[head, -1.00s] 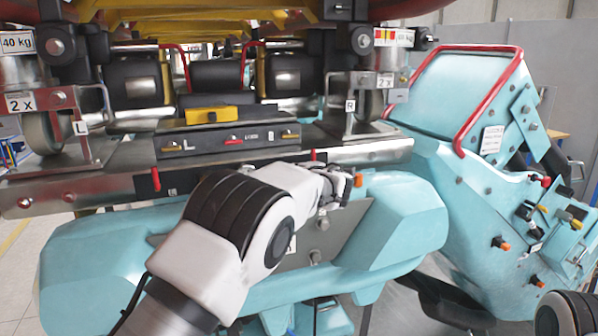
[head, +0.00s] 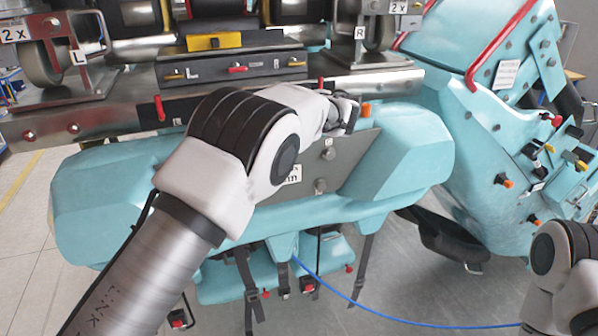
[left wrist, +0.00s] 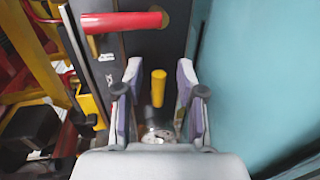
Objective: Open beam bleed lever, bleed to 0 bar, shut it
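In the left wrist view a short lever with a yellow handle (left wrist: 158,88) stands between the fingers of my left gripper (left wrist: 158,92). The gripper is open, with a gap on each side of the handle. A small round dial-like part (left wrist: 156,137) shows below the handle, partly hidden and unreadable. In the head view my left gripper (head: 347,114) is at the grey panel under the metal beam (head: 235,98); its fingers are mostly hidden and the yellow handle cannot be made out. My right gripper is out of view; only that arm shows at the lower right.
A red handle (left wrist: 122,22) sticks out near my left gripper. An orange knob (head: 366,110) is just right of it. Red levers hang on the beam at left (head: 158,107) and centre (head: 320,84). A blue hose (head: 400,318) crosses the lower right.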

